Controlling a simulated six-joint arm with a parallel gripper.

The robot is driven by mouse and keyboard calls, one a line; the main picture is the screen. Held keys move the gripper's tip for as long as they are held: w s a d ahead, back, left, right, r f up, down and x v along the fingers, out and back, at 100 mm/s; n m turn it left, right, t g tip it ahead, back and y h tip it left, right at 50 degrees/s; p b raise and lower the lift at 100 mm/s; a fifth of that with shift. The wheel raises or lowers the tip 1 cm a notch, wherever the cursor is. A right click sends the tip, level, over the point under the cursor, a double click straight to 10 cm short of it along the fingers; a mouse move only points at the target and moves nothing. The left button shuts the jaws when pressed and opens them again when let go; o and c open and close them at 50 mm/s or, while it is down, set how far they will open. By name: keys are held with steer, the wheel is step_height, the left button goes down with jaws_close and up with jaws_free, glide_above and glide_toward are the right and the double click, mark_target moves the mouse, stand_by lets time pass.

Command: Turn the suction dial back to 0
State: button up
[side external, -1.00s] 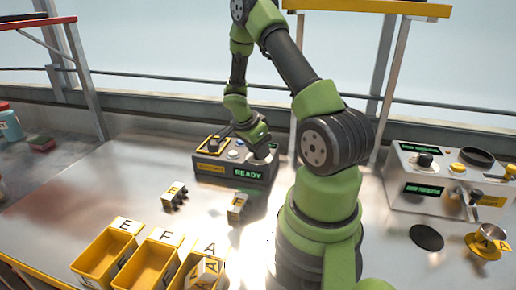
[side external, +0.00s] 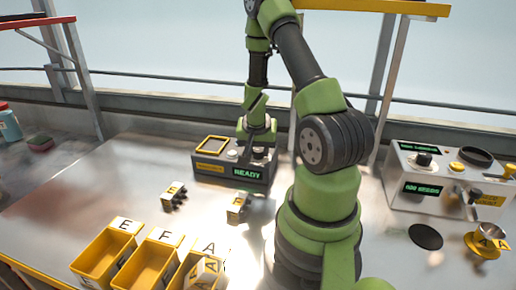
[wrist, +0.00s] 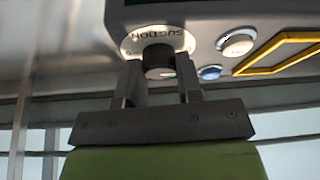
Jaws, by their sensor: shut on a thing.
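The suction dial (wrist: 159,60) is a dark round knob on a pale disc printed SUCTION (wrist: 150,35), seen in the wrist view. A white mark shows on the knob, but I cannot read its setting. My gripper (wrist: 158,78) has one finger on each side of the knob and is shut on it. In the side view my gripper (side external: 257,150) points down at the right end of the dark seeder box (side external: 222,174), whose green display (side external: 248,174) reads READY. The dial is mostly hidden there by the gripper.
A white button (wrist: 236,43), a blue button (wrist: 209,73) and a yellow frame (wrist: 275,52) lie beside the dial. Two small lettered blocks (side external: 174,195) (side external: 237,208) stand before the box. Yellow bins (side external: 105,252) are at front left, and a grey machine (side external: 395,180) at right.

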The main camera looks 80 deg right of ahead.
steer(key=shift+n+t, duration=0.3)
steer(key=shift+n, duration=0.2)
steer(key=o, duration=0.9)
steer(key=shift+o, duration=0.2)
steer(key=v, duration=0.7)
steer(key=shift+r, duration=0.2)
steer(key=w+a+r+n+t+h, duration=0.25)
steer(key=a+r, duration=0.35)
steer(key=r, duration=0.5)
steer(key=s+a+r+n+t+y, duration=0.1)
steer(key=s+a+r+n+y, duration=0.1)
steer(key=a, duration=0.7)
steer(key=s+a+r+n+t+y, duration=0.2)
steer(key=a+r+n+y, duration=0.2)
steer(key=a, duration=0.6)
steer(key=n+y, duration=0.2)
steer(key=y, duration=0.1)
steer(key=shift+s+r, duration=0.2)
steer(key=shift+r, duration=0.05)
